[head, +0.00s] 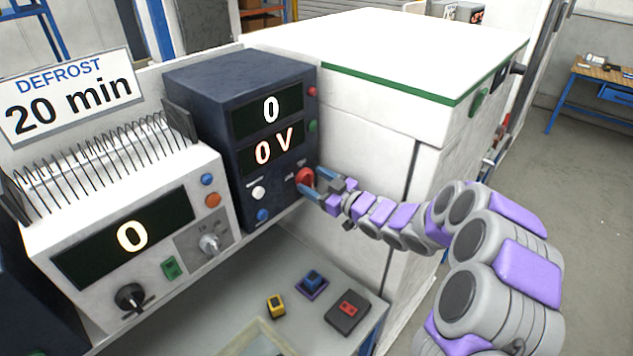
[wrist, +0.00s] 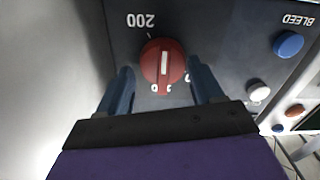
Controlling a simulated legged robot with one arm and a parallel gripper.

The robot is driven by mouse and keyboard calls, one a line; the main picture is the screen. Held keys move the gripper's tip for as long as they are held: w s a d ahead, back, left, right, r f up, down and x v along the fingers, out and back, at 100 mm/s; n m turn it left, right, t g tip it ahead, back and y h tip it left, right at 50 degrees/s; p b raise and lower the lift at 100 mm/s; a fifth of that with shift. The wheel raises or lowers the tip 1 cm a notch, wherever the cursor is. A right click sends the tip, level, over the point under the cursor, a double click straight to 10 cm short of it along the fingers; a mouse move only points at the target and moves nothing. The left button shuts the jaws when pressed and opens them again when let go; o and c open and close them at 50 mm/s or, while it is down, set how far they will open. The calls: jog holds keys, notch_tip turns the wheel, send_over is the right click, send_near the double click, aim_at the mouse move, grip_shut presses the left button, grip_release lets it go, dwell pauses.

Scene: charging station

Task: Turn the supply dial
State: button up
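The red supply dial (head: 305,175) is on the lower right of the dark blue supply unit's front (head: 216,100). The unit's displays read 0 and 0 V. In the wrist view the dial (wrist: 162,58) shows a white pointer line, with an upside-down "200" above it. My gripper (head: 312,182) is at the dial. In the wrist view its two blue fingers (wrist: 161,80) are spread, one on each side of the dial, with gaps visible between them and it. The gripper is open and holds nothing.
White (head: 259,193) and blue (head: 262,215) knobs sit left of the dial. A white unit (head: 75,240) reading 0 stands further left. A white cabinet (head: 370,150) rises close behind my gripper. Small blocks, including a yellow one (head: 276,306), lie on the grey bench below.

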jog(key=shift+a, duration=0.45)
jog(key=c, duration=0.3)
jog(key=shift+c, duration=1.4)
jog(key=shift+f+b, duration=0.15)
jog(key=shift+b, duration=0.25)
jog(key=shift+f+n+b, duration=0.15)
jog(key=shift+n+b, duration=0.55)
jog(key=shift+b, duration=0.05)
jog(key=n+b, duration=0.2)
jog(key=b, duration=0.1)
jog(key=shift+f+n, duration=0.15)
jog(key=shift+n, duration=0.15)
jog(key=n+b, duration=0.2)
jog(key=b, duration=0.1)
jog(key=shift+n, duration=0.3)
jog(key=n+b, duration=0.4)
jog(key=shift+s, duration=0.1)
